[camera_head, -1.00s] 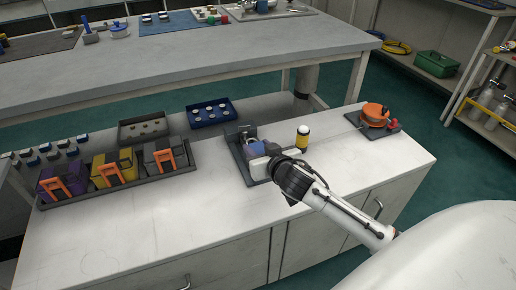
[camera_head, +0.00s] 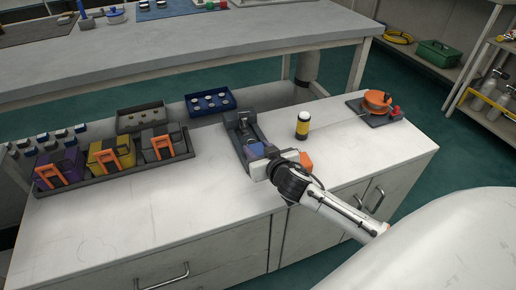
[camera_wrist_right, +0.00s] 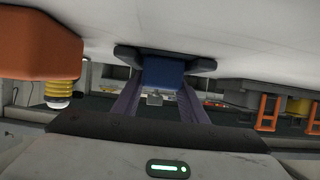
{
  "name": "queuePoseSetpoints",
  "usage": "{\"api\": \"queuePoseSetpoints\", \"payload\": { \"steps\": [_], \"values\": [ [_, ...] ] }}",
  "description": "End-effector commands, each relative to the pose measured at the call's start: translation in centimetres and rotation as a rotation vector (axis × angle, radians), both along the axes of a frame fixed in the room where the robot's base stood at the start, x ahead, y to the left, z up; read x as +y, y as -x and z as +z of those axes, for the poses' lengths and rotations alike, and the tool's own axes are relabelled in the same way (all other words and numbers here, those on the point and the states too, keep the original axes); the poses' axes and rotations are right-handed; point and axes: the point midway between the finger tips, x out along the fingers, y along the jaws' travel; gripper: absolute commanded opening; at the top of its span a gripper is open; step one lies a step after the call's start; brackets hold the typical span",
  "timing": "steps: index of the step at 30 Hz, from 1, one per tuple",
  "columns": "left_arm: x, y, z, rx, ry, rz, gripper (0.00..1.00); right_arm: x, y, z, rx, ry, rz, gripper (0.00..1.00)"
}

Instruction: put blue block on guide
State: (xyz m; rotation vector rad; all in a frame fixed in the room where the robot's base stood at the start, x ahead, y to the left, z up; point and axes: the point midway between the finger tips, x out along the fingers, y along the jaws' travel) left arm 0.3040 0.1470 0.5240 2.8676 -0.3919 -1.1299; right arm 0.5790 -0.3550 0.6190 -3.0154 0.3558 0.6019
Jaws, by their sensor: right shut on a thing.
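My right gripper (camera_head: 262,160) is shut on the blue block (camera_head: 256,151). The block sits over the near part of the dark grey guide fixture (camera_head: 230,126) on the white counter. In the right wrist view the blue block (camera_wrist_right: 163,71) is between the fingertips, close below a pale surface. The gripper hides the block's underside and the near end of the fixture, so I cannot tell whether the block rests on it. My left gripper is not in view.
An orange piece (camera_head: 306,161) is right beside my right gripper. A yellow-and-black cylinder (camera_head: 302,125) stands behind it. An orange reel (camera_head: 377,102) is at the back right. A long tray (camera_head: 92,178) with coloured boxes lies left. The counter's front left is clear.

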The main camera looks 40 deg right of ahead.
Motion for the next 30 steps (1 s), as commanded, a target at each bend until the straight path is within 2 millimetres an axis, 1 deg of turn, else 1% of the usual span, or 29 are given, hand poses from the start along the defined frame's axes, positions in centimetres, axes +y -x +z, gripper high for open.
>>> {"api": "queuePoseSetpoints", "payload": {
  "steps": [1, 4, 12, 15, 17, 20, 27, 30],
  "values": [
    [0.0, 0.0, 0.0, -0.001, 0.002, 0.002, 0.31, 0.0, 0.0, -0.2, 0.001, 0.000, 0.000, 0.41],
    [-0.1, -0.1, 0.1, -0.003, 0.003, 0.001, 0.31, 0.0, 0.0, -0.2, 0.001, 0.000, 0.000, 0.57],
    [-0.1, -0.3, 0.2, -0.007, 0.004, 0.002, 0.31, 0.0, 0.0, -0.1, 0.001, 0.000, 0.000, 0.58],
    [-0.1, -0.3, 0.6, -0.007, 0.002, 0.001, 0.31, 0.0, 0.1, 0.4, 0.001, 0.001, 0.000, 0.58],
    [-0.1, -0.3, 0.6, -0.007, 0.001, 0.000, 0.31, 0.2, 0.7, 0.5, 0.002, -0.001, 0.001, 0.58],
    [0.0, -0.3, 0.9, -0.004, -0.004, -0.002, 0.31, 0.6, 2.3, 1.2, 0.004, -0.002, 0.001, 0.58],
    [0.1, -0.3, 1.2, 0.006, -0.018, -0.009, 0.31, 1.7, 7.1, 3.2, 0.003, -0.004, 0.000, 0.58],
    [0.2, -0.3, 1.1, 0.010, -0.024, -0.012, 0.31, 2.0, 8.7, 3.9, 0.003, -0.002, -0.002, 0.58]
  ]
}}
